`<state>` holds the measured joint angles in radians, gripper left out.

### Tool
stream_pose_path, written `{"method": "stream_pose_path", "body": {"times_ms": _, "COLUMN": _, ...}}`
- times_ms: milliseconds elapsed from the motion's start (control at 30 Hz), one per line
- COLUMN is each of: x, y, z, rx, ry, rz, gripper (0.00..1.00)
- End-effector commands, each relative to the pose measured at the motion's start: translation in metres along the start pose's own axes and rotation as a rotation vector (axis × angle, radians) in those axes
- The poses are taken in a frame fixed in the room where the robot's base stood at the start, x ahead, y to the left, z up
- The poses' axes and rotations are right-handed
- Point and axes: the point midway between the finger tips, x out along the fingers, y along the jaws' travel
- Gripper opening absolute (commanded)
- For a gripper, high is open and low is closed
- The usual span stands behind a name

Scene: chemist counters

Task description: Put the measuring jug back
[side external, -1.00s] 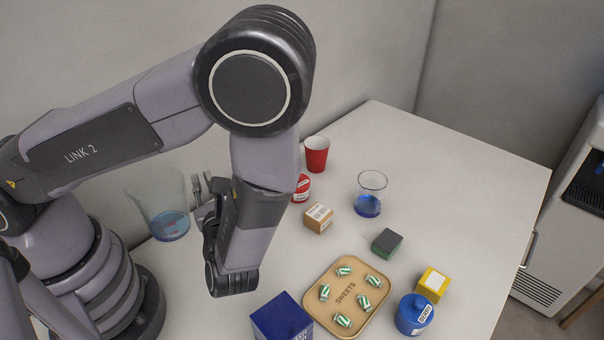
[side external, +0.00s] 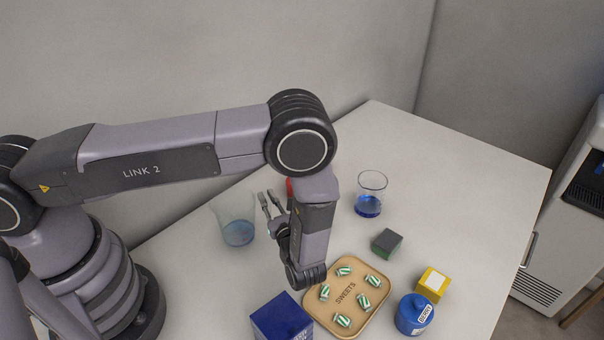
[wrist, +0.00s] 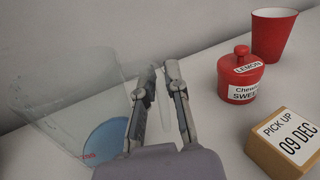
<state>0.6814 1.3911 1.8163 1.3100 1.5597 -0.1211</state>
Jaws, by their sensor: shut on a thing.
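The measuring jug (side external: 236,222) is a clear, wide vessel with blue liquid at its bottom, upright left of my gripper (side external: 267,197) in the side view. In the wrist view the jug (wrist: 100,130) fills the left side, with its blue liquid low down. My gripper (wrist: 161,75) is shut on the jug at its right side; the exact grip spot is hard to see through the clear material. I cannot tell whether the jug's base touches the counter.
A glass (side external: 371,190) with blue liquid stands to the right. The wrist view shows a red tub (wrist: 240,74), red cup (wrist: 272,34) and PICK UP box (wrist: 287,142).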

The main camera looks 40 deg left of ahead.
Motion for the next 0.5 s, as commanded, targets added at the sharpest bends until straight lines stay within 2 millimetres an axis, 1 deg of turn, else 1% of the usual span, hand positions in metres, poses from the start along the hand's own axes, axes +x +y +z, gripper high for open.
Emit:
{"method": "stream_pose_path", "body": {"times_ms": 33, "x": -0.0001, "y": 0.0005, "z": -0.0046, "rx": 0.001, "ry": -0.001, "rz": 0.000, "gripper": 0.00}}
{"method": "stream_pose_path", "body": {"times_ms": 100, "x": -0.0003, "y": 0.0006, "z": -0.0074, "rx": 0.000, "ry": -0.001, "rz": -0.001, "gripper": 0.00}}
{"method": "stream_pose_path", "body": {"times_ms": 333, "x": -0.0004, "y": 0.0007, "z": -0.0072, "rx": -0.001, "ry": 0.000, "rz": -0.001, "gripper": 0.00}}
{"method": "stream_pose_path", "body": {"times_ms": 467, "x": -0.0004, "y": 0.0009, "z": -0.0104, "rx": -0.001, "ry": -0.001, "rz": -0.001, "gripper": 0.00}}
{"method": "stream_pose_path", "body": {"times_ms": 500, "x": -0.0004, "y": 0.0009, "z": -0.0108, "rx": -0.002, "ry": 0.000, "rz": 0.000, "gripper": 0.13}}
